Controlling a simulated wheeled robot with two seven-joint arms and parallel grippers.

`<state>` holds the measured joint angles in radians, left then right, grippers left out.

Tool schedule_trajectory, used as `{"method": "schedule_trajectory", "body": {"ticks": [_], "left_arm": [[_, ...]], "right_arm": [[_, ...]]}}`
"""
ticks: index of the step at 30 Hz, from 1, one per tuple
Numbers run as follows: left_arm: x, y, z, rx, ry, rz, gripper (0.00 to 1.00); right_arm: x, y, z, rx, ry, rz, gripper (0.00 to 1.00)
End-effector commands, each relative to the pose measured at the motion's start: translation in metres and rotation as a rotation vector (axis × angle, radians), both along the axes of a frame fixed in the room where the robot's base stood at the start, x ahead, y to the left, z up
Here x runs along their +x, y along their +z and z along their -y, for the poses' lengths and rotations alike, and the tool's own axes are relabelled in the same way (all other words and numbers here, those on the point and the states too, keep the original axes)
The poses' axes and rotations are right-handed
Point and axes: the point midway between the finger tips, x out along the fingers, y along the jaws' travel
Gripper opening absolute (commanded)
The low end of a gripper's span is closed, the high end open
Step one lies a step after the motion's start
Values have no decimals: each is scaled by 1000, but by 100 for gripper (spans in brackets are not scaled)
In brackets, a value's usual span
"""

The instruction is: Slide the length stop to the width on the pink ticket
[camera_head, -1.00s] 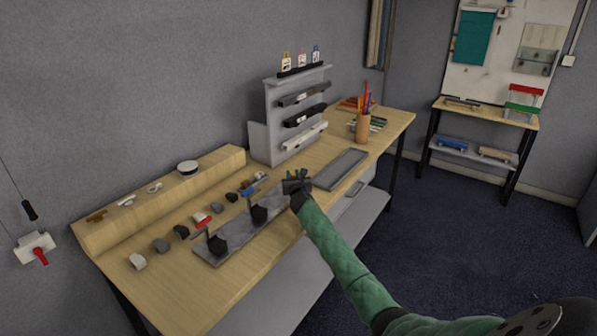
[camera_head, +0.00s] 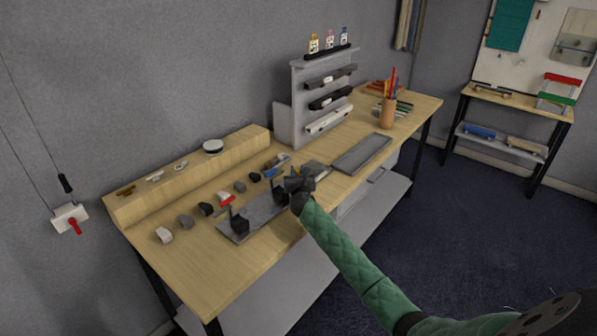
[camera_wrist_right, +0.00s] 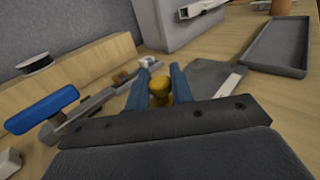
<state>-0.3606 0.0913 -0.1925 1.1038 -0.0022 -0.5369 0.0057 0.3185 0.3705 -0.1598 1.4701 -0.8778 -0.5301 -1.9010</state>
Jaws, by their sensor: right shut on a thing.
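My right gripper (camera_head: 300,184) is over the far right part of a grey metal fixture (camera_head: 262,211) on the bench. In the right wrist view, its two blue fingers (camera_wrist_right: 158,88) are shut around a brass-yellow knob (camera_wrist_right: 160,92). The knob looks like part of the length stop, whose body is mostly hidden by my gripper. Two black upright pieces (camera_head: 238,222) stand on the fixture, left of my gripper. The pink ticket (camera_head: 329,40) stands between a yellow and a blue one on top of the grey rack; its writing is too small to read. My left gripper is out of view.
A row of small blocks (camera_head: 186,221) lies between the fixture and the raised wooden ledge (camera_head: 190,175). The grey rack (camera_head: 284,122) stands behind, an empty grey tray (camera_head: 362,153) to the right. The bench's front left is clear.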

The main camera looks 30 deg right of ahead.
Motion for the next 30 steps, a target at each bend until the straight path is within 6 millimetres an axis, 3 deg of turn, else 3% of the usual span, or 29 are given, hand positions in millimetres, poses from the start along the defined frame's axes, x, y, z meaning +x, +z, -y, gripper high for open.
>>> {"method": "schedule_trajectory", "body": {"ticks": [1, 3, 14, 30], "left_arm": [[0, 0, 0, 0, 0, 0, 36], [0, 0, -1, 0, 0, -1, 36], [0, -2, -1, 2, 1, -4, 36], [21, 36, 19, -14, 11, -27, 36]], "right_arm": [[0, 0, 0, 0, 1, 0, 29], [0, 0, 0, 0, 1, 0, 41], [-4, -2, -1, 0, 0, -1, 41], [-68, -2, -28, -1, 1, -1, 41]]}}
